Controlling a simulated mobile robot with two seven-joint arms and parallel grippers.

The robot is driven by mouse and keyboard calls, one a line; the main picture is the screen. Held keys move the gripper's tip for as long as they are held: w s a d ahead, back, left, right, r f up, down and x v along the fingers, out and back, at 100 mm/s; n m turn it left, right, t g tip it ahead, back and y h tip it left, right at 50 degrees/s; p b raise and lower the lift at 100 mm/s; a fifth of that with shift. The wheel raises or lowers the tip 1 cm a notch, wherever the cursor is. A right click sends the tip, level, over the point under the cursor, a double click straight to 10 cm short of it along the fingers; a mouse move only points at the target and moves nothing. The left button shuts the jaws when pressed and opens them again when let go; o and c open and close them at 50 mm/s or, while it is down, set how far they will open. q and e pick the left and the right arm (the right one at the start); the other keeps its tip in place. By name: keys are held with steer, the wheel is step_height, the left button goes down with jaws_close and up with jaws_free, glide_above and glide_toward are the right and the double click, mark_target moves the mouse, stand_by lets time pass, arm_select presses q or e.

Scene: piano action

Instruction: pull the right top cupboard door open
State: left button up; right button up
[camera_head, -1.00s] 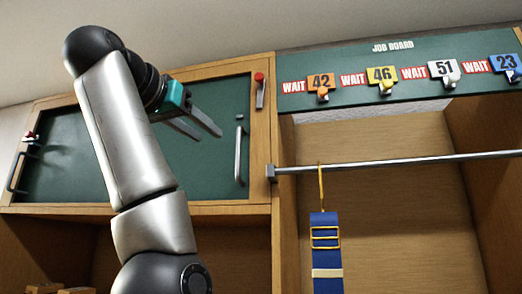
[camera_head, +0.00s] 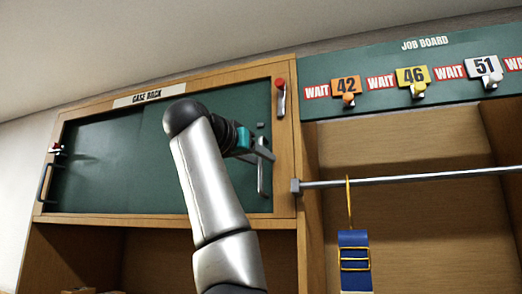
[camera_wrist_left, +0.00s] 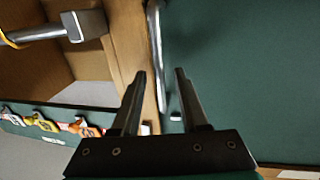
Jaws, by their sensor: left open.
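The right top cupboard door (camera_head: 190,165) is a dark green panel in a wooden frame and looks shut. Its upright silver bar handle (camera_head: 262,181) is near the door's right edge. My left gripper (camera_head: 266,146) is open and empty in front of the handle's upper part. In the left wrist view the gripper (camera_wrist_left: 160,72) has its two fingers spread, with the handle (camera_wrist_left: 155,45) running between them in the picture. I cannot tell whether the fingers reach past the bar. My right gripper is not in view.
A red-topped catch (camera_head: 280,98) sits on the frame right of the door. The left door has a dark handle (camera_head: 43,183). A metal rail (camera_head: 400,178) with a hanging blue strap (camera_head: 354,262) crosses the open bay at right, below the job board (camera_head: 425,70).

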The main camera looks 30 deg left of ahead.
arm_select(q)
steer(key=shift+w, duration=0.65)
jaws_close()
steer(key=shift+s, duration=0.1)
stand_by(0.9)
